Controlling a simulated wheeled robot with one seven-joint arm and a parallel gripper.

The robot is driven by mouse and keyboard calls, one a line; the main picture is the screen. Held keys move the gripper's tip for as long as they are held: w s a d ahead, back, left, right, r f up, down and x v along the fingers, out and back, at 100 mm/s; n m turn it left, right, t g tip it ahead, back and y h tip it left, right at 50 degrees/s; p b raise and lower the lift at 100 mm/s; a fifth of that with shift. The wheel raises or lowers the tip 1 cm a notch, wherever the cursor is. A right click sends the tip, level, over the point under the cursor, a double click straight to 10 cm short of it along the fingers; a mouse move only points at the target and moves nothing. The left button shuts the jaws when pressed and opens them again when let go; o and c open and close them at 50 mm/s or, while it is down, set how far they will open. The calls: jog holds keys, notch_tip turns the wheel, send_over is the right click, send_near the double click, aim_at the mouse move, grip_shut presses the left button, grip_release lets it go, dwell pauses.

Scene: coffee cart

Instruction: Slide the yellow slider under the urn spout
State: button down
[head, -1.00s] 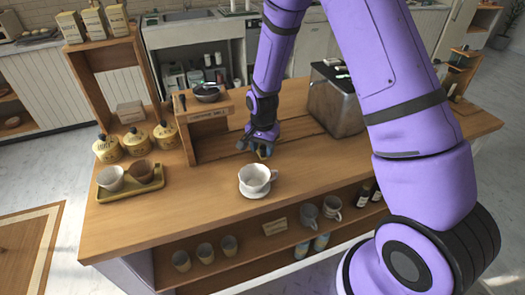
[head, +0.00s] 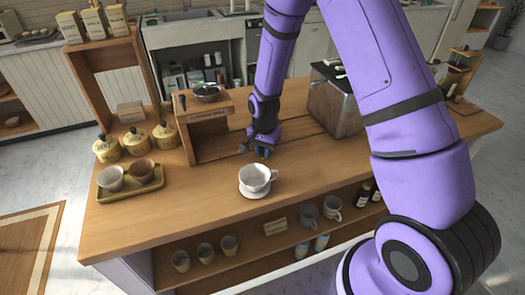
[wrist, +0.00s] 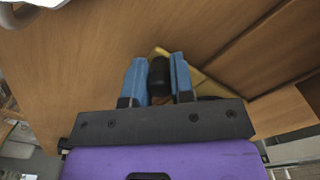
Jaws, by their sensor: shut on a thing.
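My gripper (head: 264,151) is low over the wooden counter, near the groove behind the white cup. In the wrist view its blue fingers (wrist: 158,80) stand on either side of a black knob (wrist: 160,72) and are shut on it. The yellow slider (wrist: 205,83) shows behind and beside the fingers, partly hidden by them. In the head view my gripper hides the slider. A dark steel box-shaped appliance (head: 335,105), possibly the urn, stands to the right; I cannot make out a spout.
A wooden stand (head: 208,138) with a bowl is to the left. A tray (head: 130,190) with two cups and several yellow canisters (head: 137,143) are farther left. The front right counter is clear.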

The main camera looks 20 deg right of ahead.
jog(key=d, duration=1.8)
jog(key=shift+d, duration=0.1)
jog(key=c, duration=1)
grip_release()
jog(key=shift+d, duration=0.1)
jog(key=shift+c, duration=0.2)
jog(key=shift+o, duration=0.3)
jog(key=shift+r, duration=0.1)
jog(key=shift+r, duration=0.25)
notch_tip(320, 180, up, 10)
